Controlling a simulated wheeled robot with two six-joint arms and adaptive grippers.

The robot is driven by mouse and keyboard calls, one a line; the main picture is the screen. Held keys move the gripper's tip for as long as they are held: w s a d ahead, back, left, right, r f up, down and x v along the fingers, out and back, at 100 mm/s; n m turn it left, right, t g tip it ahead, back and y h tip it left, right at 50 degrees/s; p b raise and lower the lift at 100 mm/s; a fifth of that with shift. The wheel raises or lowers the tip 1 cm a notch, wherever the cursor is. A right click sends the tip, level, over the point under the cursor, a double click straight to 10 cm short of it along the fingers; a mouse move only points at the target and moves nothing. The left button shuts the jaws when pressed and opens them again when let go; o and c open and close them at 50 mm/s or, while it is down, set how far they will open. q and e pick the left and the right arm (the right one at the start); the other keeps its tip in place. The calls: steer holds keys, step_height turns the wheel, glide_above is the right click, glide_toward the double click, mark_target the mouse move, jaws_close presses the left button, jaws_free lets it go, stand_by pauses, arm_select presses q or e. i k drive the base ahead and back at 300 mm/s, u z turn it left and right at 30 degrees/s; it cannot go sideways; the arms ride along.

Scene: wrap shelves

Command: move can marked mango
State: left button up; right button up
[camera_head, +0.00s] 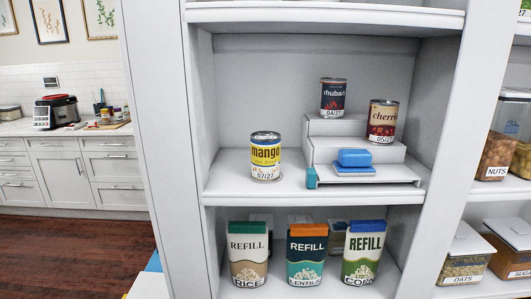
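The can marked mango (265,157) has a yellow and white label with a dark blue band, and reads 07/27. It stands upright on the middle shelf (230,185), left of a white stepped riser (325,150). Neither of my grippers shows in the head view.
A rhubarb can (333,98) stands on the riser's top step and a cherry can (382,121) on a lower step. Refill cartons of rice (248,255), lentils (306,256) and a third (363,254) stand below. Shelf left of the mango can is clear.

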mark_target(264, 145)
steer(key=z, duration=2.45)
steer(key=i, duration=1.95)
steer(key=u, duration=3)
